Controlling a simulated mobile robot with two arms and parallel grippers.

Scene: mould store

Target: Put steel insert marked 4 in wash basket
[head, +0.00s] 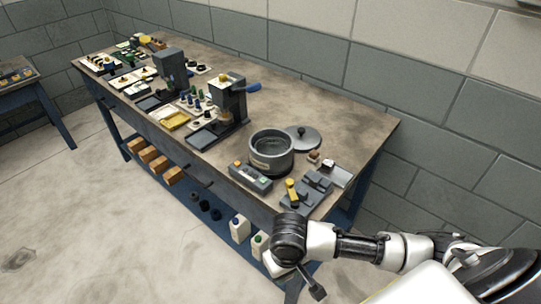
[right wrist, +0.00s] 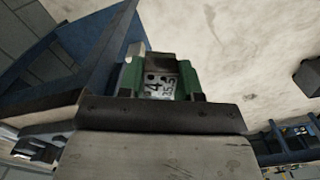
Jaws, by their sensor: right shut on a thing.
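My right gripper (right wrist: 160,78) is shut on a steel insert (right wrist: 161,87), held between its green finger pads in the right wrist view. The insert's pale face shows a 4 with a dot and smaller digits. In the head view my right gripper (head: 316,291) hangs low in front of the bench's near right end; the insert cannot be made out there. A round grey pot (head: 258,163) with a label on its front stands open on the bench. I cannot tell whether the pot is or contains the wash basket. My left gripper is not in view.
A round lid (head: 303,138) lies behind the pot on the bench (head: 345,110). A control box (head: 250,177) and dark grey blocks (head: 312,185) stand near the front edge. Presses and small parts fill the left half. White bottles (head: 240,229) stand on the lower shelf.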

